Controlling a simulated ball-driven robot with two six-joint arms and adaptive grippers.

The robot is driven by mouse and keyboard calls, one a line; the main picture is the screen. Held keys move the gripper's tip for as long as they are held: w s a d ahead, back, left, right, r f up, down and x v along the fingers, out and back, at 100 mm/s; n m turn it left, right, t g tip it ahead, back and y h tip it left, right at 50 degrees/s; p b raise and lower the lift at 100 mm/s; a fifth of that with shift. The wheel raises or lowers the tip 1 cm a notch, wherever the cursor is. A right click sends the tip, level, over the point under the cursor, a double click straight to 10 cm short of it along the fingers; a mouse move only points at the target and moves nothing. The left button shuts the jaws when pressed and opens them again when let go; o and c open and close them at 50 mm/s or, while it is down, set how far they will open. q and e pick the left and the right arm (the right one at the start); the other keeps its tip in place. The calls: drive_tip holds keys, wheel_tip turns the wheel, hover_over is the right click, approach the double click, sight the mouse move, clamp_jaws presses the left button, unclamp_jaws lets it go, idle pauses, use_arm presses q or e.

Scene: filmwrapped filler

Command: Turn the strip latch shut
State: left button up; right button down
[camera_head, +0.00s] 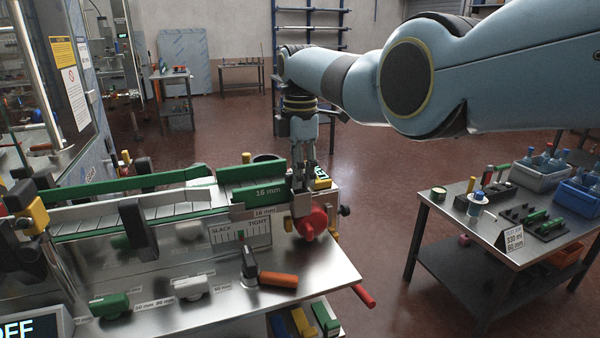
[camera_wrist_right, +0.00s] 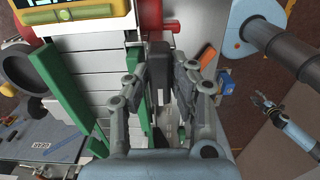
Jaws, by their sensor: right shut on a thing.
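My right gripper (camera_head: 304,184) points straight down at the right end of the machine's strip channel. Its fingers (camera_wrist_right: 158,62) are shut on a dark grey block, which I take to be the strip latch (camera_wrist_right: 160,50). The fingers hide much of the latch, so its exact angle is unclear. In the head view a grey block (camera_head: 302,205) shows just below the fingertips, beside a round red knob (camera_head: 311,223). A green strip guide (camera_head: 252,193) marked 16 mm is just left of the gripper. My left gripper (camera_wrist_right: 264,102) appears small at the right of the wrist view, away from the latch.
A SLACK–TIGHT scale (camera_head: 240,234) is on the machine's front. An orange-handled lever (camera_head: 277,279) and a red-tipped rod (camera_head: 363,295) stand nearby. A side table (camera_head: 480,235) with bins is at right; open floor lies between.

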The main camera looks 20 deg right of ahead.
drive_tip(key=shift+m, duration=0.3)
drive_tip(key=m+p, duration=0.1)
drive_tip(key=m, duration=0.7)
drive_tip(key=shift+p, duration=0.35)
drive_tip(key=m, duration=0.4)
drive_tip(key=shift+m, duration=0.3)
drive_tip(key=m, duration=0.4)
drive_tip(key=shift+m, duration=0.3)
drive_tip(key=c, duration=1.2)
unclamp_jaws()
drive_tip(key=shift+o, duration=0.2)
drive_tip(key=shift+r, duration=0.1)
